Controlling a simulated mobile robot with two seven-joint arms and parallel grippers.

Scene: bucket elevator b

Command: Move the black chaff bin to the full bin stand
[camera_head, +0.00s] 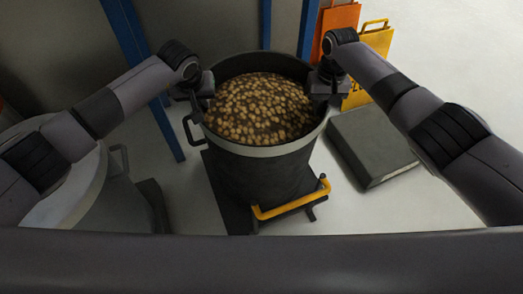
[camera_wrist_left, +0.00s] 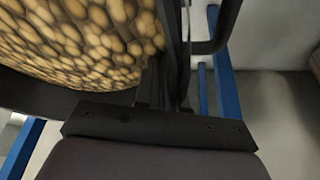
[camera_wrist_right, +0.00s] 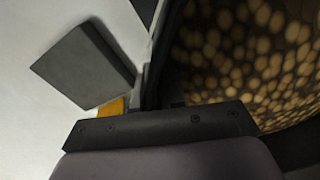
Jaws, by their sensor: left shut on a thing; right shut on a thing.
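The black chaff bin (camera_head: 265,175) stands upright in the middle of the head view, with a light band near its rim, filled close to the rim with tan, grain-like pieces (camera_head: 260,108). My left gripper (camera_head: 203,98) is shut on the bin's left rim, near a side handle (camera_head: 190,130). My right gripper (camera_head: 322,92) is shut on the right rim. In the left wrist view the rim (camera_wrist_left: 172,50) runs between the fingers; in the right wrist view the rim (camera_wrist_right: 160,60) does too. The fingertips are partly hidden. I cannot tell which object is the full bin stand.
A dark base with a yellow bar (camera_head: 290,200) is under the bin. A flat grey block (camera_head: 370,145) lies to the right. Blue posts (camera_head: 145,60) stand behind. A grey round container (camera_head: 85,190) is at left.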

